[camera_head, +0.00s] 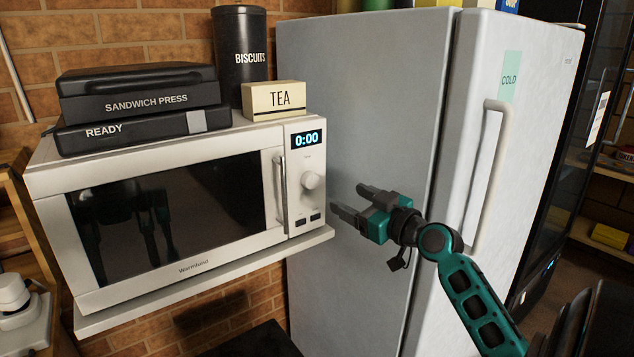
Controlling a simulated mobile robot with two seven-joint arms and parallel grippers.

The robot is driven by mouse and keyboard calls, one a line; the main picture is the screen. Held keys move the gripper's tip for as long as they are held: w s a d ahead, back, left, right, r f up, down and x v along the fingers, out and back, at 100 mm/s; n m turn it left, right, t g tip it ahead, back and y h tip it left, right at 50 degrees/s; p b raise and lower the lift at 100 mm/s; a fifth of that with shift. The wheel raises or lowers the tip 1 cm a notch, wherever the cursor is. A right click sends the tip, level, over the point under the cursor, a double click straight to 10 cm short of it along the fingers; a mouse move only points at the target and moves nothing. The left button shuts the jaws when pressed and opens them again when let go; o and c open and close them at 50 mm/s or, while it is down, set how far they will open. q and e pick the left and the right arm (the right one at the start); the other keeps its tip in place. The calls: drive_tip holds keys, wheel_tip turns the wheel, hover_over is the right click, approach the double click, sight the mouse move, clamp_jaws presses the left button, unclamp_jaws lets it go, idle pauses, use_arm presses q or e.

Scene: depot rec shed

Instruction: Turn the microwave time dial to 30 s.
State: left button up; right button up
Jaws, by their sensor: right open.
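The white microwave (170,262) sits on a wall shelf at the left, its dark glass door shut. Its control panel is at its right end. The display (307,139) reads 0:00. The round white time dial (313,181) is below the display, and two small dark buttons are under it. My right gripper (346,201) is open and empty, its fingers pointing left toward the panel. It appears to the right of the dial and slightly lower, apart from it in the picture. The dial is not hidden. My left gripper is not in view.
A black sandwich press (140,97), a black biscuits tin (240,50) and a tea box (275,101) stand on the microwave. A tall white fridge (370,100) with a long handle (489,180) stands close on the right, behind my right arm. The microwave's door handle (280,190) is left of the panel.

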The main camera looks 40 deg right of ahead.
sight(313, 180)
drive_tip(key=w, duration=0.5)
drive_tip(key=w+p, duration=0.1)
drive_tip(key=w, duration=0.5)
drive_tip(key=shift+w+d, duration=0.2)
drive_tip(key=shift+w, duration=0.1)
drive_tip(key=shift+c, duration=0.3)
drive_tip(key=c, duration=1)
drive_tip(key=m, duration=0.2)
drive_tip(key=shift+f+m+b, duration=0.1)
drive_tip(key=shift+m+b, duration=0.25)
drive_tip(key=shift+m, duration=1.55)
